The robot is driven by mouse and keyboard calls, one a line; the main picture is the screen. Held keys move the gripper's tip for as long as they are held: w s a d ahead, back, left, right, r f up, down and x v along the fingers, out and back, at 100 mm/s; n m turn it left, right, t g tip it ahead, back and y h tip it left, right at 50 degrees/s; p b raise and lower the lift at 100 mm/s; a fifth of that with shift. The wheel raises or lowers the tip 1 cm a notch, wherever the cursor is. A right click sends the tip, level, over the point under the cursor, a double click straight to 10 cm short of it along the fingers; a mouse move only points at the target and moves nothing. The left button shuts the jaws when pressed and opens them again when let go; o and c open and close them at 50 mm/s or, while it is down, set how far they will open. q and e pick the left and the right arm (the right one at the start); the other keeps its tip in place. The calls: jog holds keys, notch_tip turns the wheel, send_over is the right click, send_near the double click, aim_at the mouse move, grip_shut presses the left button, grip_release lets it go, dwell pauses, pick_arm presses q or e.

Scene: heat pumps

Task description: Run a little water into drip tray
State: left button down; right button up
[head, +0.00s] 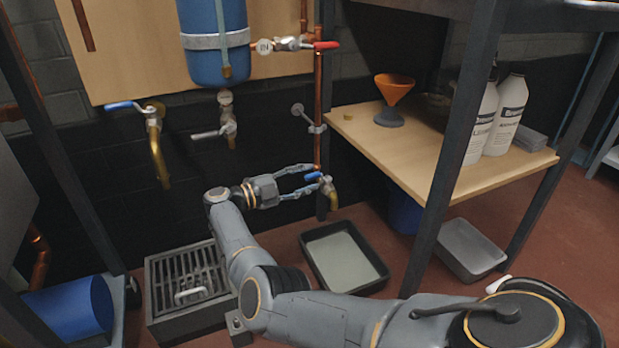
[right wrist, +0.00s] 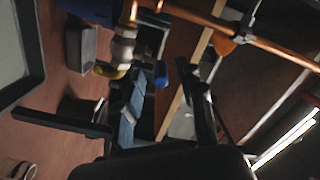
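A tap with a blue lever (head: 313,176) and a brass spout (head: 333,197) sits at the foot of the copper pipe in the head view. My right gripper (head: 317,181) is open, its two fingers spread on either side of the blue lever. In the right wrist view, the lever (right wrist: 161,75) shows between the fingertips; contact cannot be told. A black tray (head: 318,268) with a pale grey inside lies on the floor below and slightly right of the spout. No water stream shows. My left gripper is out of view.
A grated floor drain box (head: 150,304) stands left of the tray. A grey tub (head: 470,248) lies to the right. A wooden shelf (head: 375,146) holds an orange funnel (head: 394,88) and white bottles (head: 505,116). A dark frame post (head: 452,150) stands close right.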

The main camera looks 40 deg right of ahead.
jog(key=shift+x, duration=0.8)
grip_shut()
jog(key=b, duration=0.3)
jog(key=shift+w+f+m+g+b, duration=0.2)
jog(key=shift+f+m+g+b, duration=0.1)
jog(key=shift+g, duration=0.1)
jog(key=shift+w+r+b, duration=0.1)
jog(key=shift+r+b, duration=0.05)
jog(key=shift+b, duration=0.35)
jog(key=shift+r, duration=0.15)
grip_release()
